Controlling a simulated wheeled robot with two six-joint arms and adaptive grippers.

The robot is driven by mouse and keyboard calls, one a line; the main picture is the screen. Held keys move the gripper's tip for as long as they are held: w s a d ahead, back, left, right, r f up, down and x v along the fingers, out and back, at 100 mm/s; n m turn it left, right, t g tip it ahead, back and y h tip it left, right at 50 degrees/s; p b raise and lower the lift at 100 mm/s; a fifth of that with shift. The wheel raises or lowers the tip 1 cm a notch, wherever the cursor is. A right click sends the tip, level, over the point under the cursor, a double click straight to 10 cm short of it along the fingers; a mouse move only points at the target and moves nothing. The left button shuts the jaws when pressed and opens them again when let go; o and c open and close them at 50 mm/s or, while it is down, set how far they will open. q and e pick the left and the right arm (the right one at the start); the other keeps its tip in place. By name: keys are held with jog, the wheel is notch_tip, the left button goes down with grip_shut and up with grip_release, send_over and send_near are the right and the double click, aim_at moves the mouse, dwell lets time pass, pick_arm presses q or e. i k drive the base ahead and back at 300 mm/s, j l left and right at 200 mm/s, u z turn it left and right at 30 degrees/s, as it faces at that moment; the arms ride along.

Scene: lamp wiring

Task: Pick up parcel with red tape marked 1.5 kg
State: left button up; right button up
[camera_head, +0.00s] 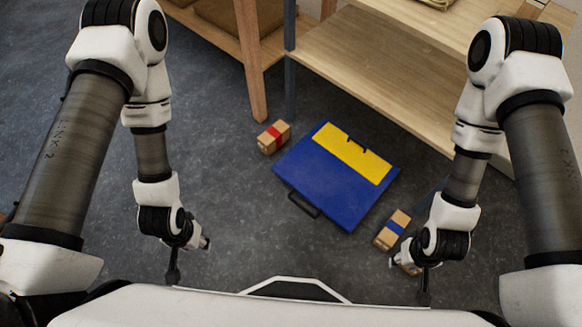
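The parcel with red tape (274,137) is a small brown box lying on the dark floor, just left of the blue case. Any weight marking on it is too small to read. My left gripper (190,260) is open and empty, below and to the left of this parcel, well apart from it. My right gripper (410,279) is open at the lower right, far from the red-taped parcel.
A blue case with a yellow panel (345,198) lies flat in the middle. A parcel with blue tape (392,230) lies right of it. A wooden shelf unit (385,92) and a wooden leg (251,65) stand behind. The floor at left is clear.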

aim_at(278, 133)
jog(key=i+j+z, duration=0.15)
jog(key=i+j, duration=0.25)
jog(key=i+j+z, duration=0.2)
jog(key=i+j, duration=0.2)
jog(key=i+j+z, duration=0.15)
jog(key=i+j, duration=0.2)
jog(key=j, duration=0.2)
